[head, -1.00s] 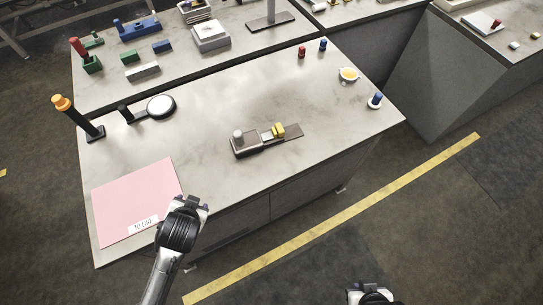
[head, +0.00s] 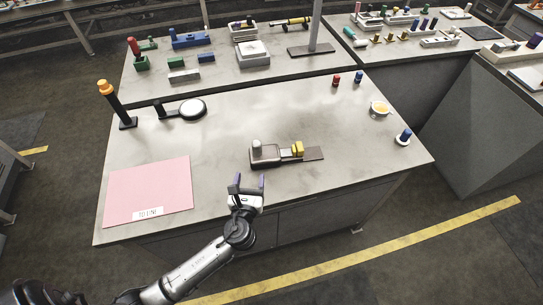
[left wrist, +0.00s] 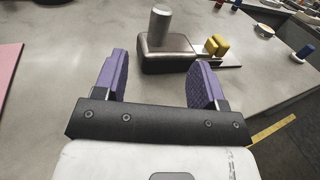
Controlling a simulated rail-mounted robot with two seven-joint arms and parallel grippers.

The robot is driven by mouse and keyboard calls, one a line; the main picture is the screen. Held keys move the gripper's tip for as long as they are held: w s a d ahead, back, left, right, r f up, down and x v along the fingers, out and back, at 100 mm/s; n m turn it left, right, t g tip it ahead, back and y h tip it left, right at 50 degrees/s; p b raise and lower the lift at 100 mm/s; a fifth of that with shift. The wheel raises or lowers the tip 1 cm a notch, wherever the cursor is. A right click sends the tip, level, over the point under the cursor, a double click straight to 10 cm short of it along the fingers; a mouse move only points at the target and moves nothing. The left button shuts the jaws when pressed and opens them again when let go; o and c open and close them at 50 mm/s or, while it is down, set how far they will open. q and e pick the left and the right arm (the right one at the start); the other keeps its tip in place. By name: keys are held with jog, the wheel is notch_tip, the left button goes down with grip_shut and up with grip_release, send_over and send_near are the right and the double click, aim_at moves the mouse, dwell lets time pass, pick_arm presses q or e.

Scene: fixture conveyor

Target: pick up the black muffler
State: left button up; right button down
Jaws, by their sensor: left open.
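No part is plainly recognisable as a black muffler. The nearest match is a dark box-like piece (head: 268,160) with a grey cylinder (head: 257,145) standing on its left end, on the front table. The dark piece (left wrist: 168,62) and cylinder (left wrist: 160,25) also show in the left wrist view, beyond the fingers. My left gripper (head: 249,180) is open and empty at the table's front edge, short of the dark piece and apart from it. Its purple fingers (left wrist: 160,78) are spread in the left wrist view. My right gripper is not in view.
A yellow block (head: 297,149) on a flat brown plate (head: 314,154) adjoins the dark piece on the right. A pink sheet (head: 148,187) lies left. A black post with orange top (head: 113,105) and a round disc (head: 193,109) stand behind.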

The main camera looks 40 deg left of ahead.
aim_at(256, 148)
pick_arm(q)
jog(key=x, duration=0.8)
jog(key=shift+w+a+b, duration=0.1)
jog(key=shift+w+b, duration=0.05)
jog(key=shift+b, duration=0.2)
jog(key=shift+b+x, duration=0.4)
jog(key=shift+x, duration=2.25)
grip_shut()
jog(key=shift+r, duration=0.1)
